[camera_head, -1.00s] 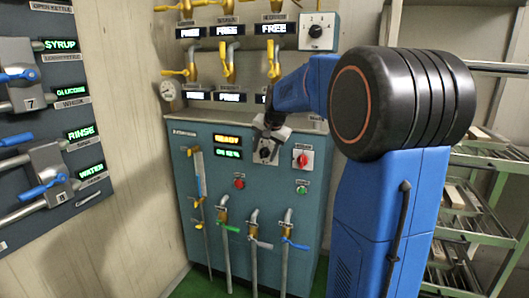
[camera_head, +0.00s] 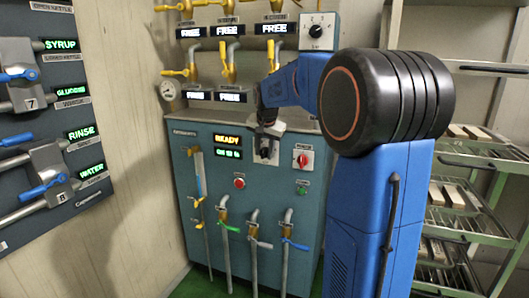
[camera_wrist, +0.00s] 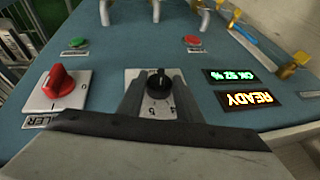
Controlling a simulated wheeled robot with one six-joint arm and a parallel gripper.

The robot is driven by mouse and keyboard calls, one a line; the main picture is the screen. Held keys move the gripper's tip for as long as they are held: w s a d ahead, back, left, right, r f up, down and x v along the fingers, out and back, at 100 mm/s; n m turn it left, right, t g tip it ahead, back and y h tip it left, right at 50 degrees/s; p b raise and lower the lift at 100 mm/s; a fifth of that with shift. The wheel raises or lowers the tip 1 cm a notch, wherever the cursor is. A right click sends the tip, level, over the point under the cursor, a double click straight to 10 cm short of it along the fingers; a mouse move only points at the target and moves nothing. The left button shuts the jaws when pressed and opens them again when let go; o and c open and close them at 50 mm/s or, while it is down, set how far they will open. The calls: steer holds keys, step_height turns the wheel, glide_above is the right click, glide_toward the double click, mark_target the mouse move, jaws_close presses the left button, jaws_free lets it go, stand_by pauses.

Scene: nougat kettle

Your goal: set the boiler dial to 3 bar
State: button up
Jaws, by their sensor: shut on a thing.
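The numbered dial with a black knob (camera_wrist: 158,84) is on a pale plate on the blue-green cabinet. It also shows in the head view (camera_head: 265,153), partly covered by my gripper (camera_head: 268,134). In the wrist view my gripper (camera_wrist: 157,88) is shut on the black knob, one finger on each side. Digits that look like 4 and 5 show beside the knob; the fingers hide other marks. I cannot tell the exact setting. A second black dial (camera_head: 316,31) is on a pale box at the top, apart from my gripper.
A red rotary switch (camera_wrist: 58,82) is beside the held dial. Lit displays (camera_head: 227,140), a red button (camera_head: 239,183) and a green button (camera_head: 301,190) are close by. Valve pipes (camera_head: 254,240) stick out below. A rack (camera_head: 465,205) stands at the right.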

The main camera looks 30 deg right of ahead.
steer(key=g, duration=0.1)
steer(key=g+h, duration=0.1)
steer(key=n+g+h, duration=0.1)
steer(key=shift+w+a, duration=0.3)
steer(key=shift+w, duration=0.05)
steer(key=g+h, duration=0.2)
steer(key=g, duration=0.1)
steer(key=shift+w+a+f+n+h, duration=0.1)
steer(key=shift+w+a+n+h, duration=0.1)
steer(key=shift+n+h, duration=0.15)
steer(key=g+h, duration=0.1)
steer(key=n+g+h, duration=0.1)
steer(key=shift+w+f+g, duration=0.15)
steer(key=shift+f+g, duration=0.05)
steer(key=shift+g, duration=0.1)
steer(key=g+h, duration=0.1)
steer(key=n+g+h, duration=0.1)
steer(key=h, duration=0.1)
steer(key=shift+a+f+g, duration=0.15)
steer(key=shift+f+g, duration=0.05)
steer(key=shift+g, duration=0.1)
steer(key=shift+h, duration=0.25)
steer(key=o, duration=1)
steer(key=shift+w, duration=0.1)
